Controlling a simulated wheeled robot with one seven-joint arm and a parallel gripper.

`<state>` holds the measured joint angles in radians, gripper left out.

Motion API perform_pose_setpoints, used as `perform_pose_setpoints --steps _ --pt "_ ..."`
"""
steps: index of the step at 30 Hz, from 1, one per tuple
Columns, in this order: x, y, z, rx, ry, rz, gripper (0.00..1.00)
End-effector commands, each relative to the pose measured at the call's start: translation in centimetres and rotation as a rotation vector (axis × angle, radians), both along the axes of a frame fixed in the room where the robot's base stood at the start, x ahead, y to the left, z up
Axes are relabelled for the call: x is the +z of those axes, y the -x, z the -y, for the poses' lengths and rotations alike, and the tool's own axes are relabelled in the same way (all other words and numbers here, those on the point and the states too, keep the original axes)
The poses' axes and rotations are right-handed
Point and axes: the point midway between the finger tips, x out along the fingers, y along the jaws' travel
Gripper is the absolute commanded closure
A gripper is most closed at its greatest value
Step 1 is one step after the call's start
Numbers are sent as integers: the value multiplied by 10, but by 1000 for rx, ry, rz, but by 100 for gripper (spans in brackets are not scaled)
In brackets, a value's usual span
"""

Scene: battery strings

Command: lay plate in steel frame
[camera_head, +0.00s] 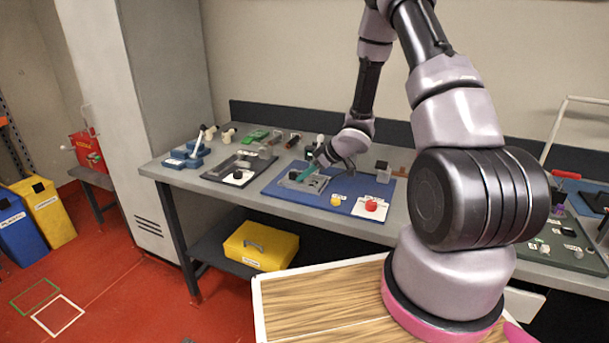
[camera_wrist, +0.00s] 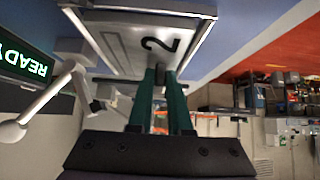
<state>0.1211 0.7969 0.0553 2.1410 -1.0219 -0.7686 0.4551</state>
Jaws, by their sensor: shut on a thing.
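The steel frame (camera_head: 316,186) sits on the blue mat on the bench in the head view. In the wrist view its grey rail (camera_wrist: 200,42) runs beside a pale panel marked 2. My gripper (camera_head: 306,172) is low over the frame, its green fingers pointing down and left. In the wrist view the fingers (camera_wrist: 162,74) are close together at the near edge of the pale plate (camera_wrist: 125,38), shut on it. The fingers and wrist hide part of the plate and frame in the head view. I cannot tell whether the plate touches the frame's floor.
On the blue mat (camera_head: 283,190) stand a yellow button (camera_head: 335,200) and a red button (camera_head: 371,205). A dark mat with grey parts (camera_head: 238,162) lies left, with blue fixtures (camera_head: 187,157) beyond. A green READY display (camera_wrist: 24,62) and a pale lever (camera_wrist: 40,108) are close by the gripper.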

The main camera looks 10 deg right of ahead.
Motion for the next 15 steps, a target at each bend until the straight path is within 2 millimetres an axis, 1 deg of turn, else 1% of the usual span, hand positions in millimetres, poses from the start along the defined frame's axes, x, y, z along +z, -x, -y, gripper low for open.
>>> perform_pose_setpoints --steps 1,3,11,15 --pt "-1 0 0 -1 0 -1 75" --pt "-1 0 0 -1 0 -1 53" --pt "-1 0 0 0 0 0 53" --pt "5 1 2 -1 0 1 53"
